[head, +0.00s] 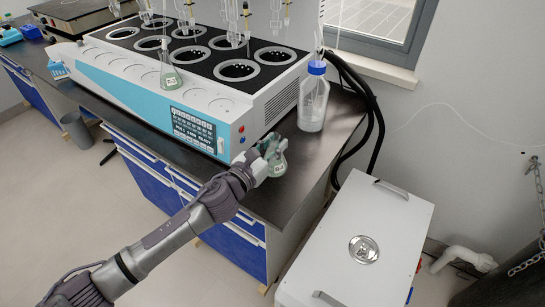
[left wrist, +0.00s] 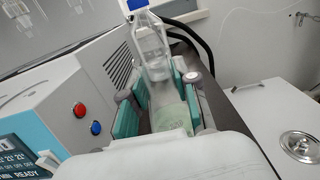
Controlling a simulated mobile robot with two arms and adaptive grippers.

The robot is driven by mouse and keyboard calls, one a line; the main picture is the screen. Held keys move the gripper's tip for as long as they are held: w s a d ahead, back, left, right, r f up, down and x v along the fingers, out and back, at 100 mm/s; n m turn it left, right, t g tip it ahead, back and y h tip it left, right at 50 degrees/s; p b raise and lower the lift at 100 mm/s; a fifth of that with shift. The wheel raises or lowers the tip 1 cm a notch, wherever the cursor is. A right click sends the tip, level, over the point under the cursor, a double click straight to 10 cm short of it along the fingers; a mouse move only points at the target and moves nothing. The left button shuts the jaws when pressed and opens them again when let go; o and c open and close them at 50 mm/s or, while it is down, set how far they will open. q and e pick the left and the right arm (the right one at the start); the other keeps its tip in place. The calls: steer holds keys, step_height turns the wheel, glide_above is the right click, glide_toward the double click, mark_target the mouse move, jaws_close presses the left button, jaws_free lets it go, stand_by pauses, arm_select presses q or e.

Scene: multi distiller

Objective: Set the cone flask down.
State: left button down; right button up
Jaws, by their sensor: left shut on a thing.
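The cone flask (head: 277,166) is clear glass with a pale green liquid and a label. In the head view it is at the dark bench's right part, in front of the distiller. My left gripper (head: 270,148) is shut on it, with the fingers around its upper part. In the left wrist view the flask (left wrist: 172,112) lies between the green pads of my left gripper (left wrist: 160,105). I cannot tell whether the flask's base touches the bench. My right gripper is not in view.
The distiller (head: 205,105) stands on the bench (head: 312,150) behind the gripper. A second cone flask (head: 170,75) is on the distiller. A blue-capped bottle (head: 313,97) stands just behind the held flask. A white box (head: 365,240) stands on the right.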

arm_select(q)
steer(key=shift+w+a+f, duration=0.1)
steer(key=shift+w+f, duration=0.05)
steer(key=shift+w, duration=0.15)
steer(key=shift+f, duration=0.25)
steer(key=shift+f+b, duration=0.45)
steer(key=shift+f, duration=1.35)
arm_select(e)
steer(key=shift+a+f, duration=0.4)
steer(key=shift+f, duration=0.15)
arm_select(q)
steer(key=shift+f, duration=0.1)
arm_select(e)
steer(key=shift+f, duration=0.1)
arm_select(q)
steer(key=c, duration=0.9)
jaws_free()
steer(key=shift+o, duration=0.2)
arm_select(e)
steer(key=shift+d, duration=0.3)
